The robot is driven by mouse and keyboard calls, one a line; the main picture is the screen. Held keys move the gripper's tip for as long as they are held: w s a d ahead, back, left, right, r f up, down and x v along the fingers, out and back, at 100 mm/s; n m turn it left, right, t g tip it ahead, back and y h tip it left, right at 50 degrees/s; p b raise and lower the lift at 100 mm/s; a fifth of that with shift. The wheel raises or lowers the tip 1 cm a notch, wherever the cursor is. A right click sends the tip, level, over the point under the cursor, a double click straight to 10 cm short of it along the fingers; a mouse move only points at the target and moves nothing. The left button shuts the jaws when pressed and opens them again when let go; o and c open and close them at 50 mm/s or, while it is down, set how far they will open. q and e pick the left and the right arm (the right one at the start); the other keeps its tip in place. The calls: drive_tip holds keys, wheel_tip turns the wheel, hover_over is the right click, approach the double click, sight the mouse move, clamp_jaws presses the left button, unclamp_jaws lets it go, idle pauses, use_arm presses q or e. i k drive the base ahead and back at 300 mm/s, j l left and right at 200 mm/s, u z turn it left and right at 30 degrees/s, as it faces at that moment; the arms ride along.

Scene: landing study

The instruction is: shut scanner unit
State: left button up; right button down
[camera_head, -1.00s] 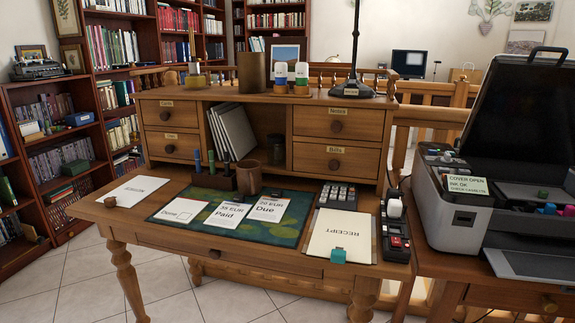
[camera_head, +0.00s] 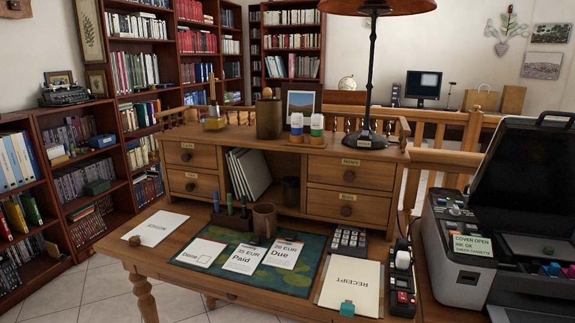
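The scanner unit is the dark lid (camera_head: 528,165) of the grey and black printer (camera_head: 456,250) at the right edge of the head view. The lid is raised and tilted back, with a handle (camera_head: 568,119) on its top edge. A small display (camera_head: 473,245) on the printer's front reads "COVER OPEN" and "INK OK". The printer's right side is cut off by the picture edge. Neither of my grippers is in view.
A wooden desk (camera_head: 130,254) with a drawer hutch (camera_head: 345,180) stands left of the printer. A mug (camera_head: 264,220), a calculator (camera_head: 348,240), a card terminal (camera_head: 402,285) and a receipt folder (camera_head: 350,286) are on it. A tall lamp (camera_head: 372,70) stands on the hutch. Tiled floor (camera_head: 85,290) shows at lower left.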

sight(528, 168)
drive_tip(key=z, duration=1.45)
drive_tip(key=i+l+u, duration=0.1)
drive_tip(key=l, duration=0.2)
drive_tip(key=i+l+u, duration=0.1)
drive_tip(key=l, duration=0.2)
drive_tip(key=i+l+u, duration=0.1)
drive_tip(key=l, duration=0.2)
